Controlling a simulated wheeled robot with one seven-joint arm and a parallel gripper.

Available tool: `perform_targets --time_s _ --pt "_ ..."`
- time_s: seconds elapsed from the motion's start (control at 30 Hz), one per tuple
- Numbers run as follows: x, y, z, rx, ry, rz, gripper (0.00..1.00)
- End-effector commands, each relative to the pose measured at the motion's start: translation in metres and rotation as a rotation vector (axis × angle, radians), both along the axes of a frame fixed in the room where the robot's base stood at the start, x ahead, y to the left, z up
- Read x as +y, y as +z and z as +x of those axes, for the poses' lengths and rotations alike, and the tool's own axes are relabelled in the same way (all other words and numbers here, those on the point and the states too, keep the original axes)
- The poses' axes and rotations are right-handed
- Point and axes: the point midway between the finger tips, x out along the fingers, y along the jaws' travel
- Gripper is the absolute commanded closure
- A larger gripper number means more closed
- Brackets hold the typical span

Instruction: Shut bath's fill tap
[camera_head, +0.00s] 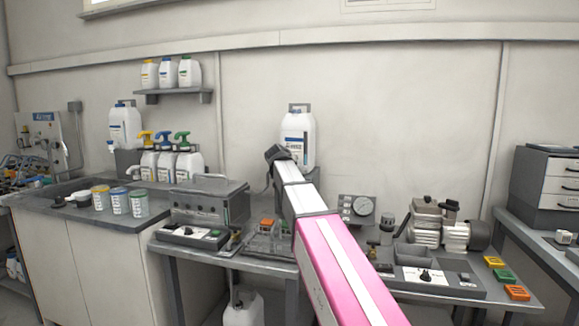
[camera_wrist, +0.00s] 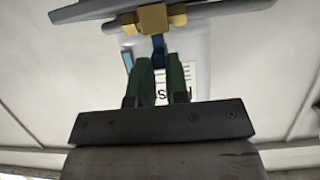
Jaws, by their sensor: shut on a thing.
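The tap shows in the wrist view as a brass-coloured body (camera_wrist: 154,18) with a blue lever (camera_wrist: 158,47) hanging down from it. My gripper (camera_wrist: 160,62) has its two dark green fingers closed on the lower end of the blue lever, one finger on each side. In the head view my gripper (camera_head: 277,154) is at the end of my raised arm, in front of the large white canister (camera_head: 298,125) on the wall. The tap is hidden there behind my arm. A labelled white surface (camera_wrist: 185,75) lies behind the fingers in the wrist view.
A shelf with bottles (camera_head: 172,94) is on the wall at upper left.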

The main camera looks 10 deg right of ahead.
Motion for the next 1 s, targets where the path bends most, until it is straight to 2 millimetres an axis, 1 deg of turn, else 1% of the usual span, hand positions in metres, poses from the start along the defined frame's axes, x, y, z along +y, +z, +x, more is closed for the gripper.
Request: perform_targets --time_s 0.3,0.33,0.37,0.4,0.67,0.77,0.87,1.0 --pt "0.0 -0.001 0.0 0.003 -0.001 0.004 1.0" --pt "0.0 -0.001 0.0 0.003 -0.001 0.004 0.75" --pt "0.0 -0.001 0.0 0.003 -0.001 0.004 0.66" --pt "0.0 -0.001 0.0 0.002 -0.001 0.004 0.6" --pt "0.0 -0.001 0.0 0.001 -0.001 0.002 0.6" --pt "0.002 0.001 -0.005 0.0 -0.001 0.002 0.6" --pt "0.006 0.006 -0.016 -0.001 0.0 0.002 0.6" --pt "0.016 0.015 -0.038 0.0 0.001 0.003 0.6"
